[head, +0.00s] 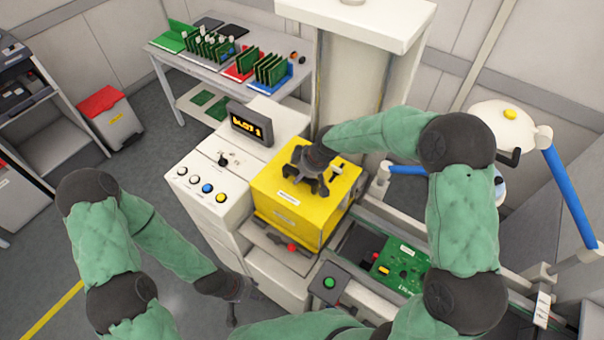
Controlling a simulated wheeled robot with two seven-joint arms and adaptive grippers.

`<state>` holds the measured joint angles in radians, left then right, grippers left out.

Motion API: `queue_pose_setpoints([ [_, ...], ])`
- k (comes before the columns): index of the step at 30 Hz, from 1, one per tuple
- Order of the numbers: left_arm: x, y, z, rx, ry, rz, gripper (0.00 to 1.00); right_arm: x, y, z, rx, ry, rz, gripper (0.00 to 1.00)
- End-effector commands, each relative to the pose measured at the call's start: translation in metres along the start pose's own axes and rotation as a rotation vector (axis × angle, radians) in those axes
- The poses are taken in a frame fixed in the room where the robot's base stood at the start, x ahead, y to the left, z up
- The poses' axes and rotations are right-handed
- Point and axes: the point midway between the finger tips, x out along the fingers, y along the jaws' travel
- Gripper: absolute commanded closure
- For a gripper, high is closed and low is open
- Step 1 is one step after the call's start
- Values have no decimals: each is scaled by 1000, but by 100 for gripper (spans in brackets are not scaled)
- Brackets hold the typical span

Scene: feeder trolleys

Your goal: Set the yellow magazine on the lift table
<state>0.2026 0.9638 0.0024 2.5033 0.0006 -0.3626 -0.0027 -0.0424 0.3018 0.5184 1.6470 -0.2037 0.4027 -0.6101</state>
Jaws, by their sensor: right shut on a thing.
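The yellow magazine (290,222) is a box with a white label, upright in the middle of the head view, between the white control cabinet and the rail with the green board. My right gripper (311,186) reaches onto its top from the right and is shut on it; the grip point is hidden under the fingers. A grey plate (275,246), which looks like the lift table, shows below the magazine's front. I cannot tell whether the magazine touches it. My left gripper (233,312) hangs low in front of the cabinet, away from the magazine; its fingers are barely visible.
The control cabinet (205,190) with buttons and a small display (251,123) stands close left of the magazine. A green circuit board (400,268) lies on the rail at right. A white column (350,75) rises behind. A table (165,70) with boards stands back left.

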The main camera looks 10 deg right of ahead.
Motion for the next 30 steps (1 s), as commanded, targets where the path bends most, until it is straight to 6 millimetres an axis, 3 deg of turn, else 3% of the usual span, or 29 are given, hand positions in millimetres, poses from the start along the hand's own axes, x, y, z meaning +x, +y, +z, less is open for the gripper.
queue_pose_setpoints([
  [12,5,-2,0,0,0,0,60,2,3,-1,-1,9,8,100],
  [13,4,-2,0,0,0,0,60,2,3,-2,-1,9,8,58],
  [15,4,-1,0,0,0,0,60,2,3,-2,0,8,8,38],
  [16,4,-1,0,0,0,0,60,2,3,-1,0,8,7,36],
  [25,4,-2,0,0,0,0,60,7,-2,4,0,-6,-5,36],
  [30,4,-2,0,0,0,0,60,-6,0,3,0,-1,-1,36],
])
